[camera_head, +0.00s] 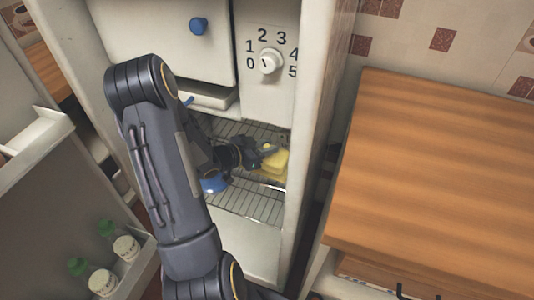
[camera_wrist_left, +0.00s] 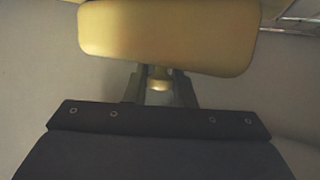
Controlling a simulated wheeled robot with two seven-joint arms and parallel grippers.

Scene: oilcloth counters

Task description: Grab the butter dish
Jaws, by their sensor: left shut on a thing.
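The butter dish (camera_head: 275,160) is a yellow, block-shaped thing on the wire shelf inside the open fridge, at the shelf's right side. In the left wrist view the yellow dish (camera_wrist_left: 165,35) fills the top middle. My left gripper (camera_head: 259,157) reaches into the fridge and meets the dish from its left. In the wrist view its fingers (camera_wrist_left: 160,88) are closed on a small knob-like part at the dish's near edge. Whether the dish touches the shelf is hard to tell. My right gripper is not in view.
The wire shelf (camera_head: 246,201) also holds a blue thing (camera_head: 214,184), partly behind my arm. The fridge's right wall (camera_head: 312,110) stands close beside the dish. The open door at left holds bottles (camera_head: 103,279). A wooden counter (camera_head: 430,170) lies to the right.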

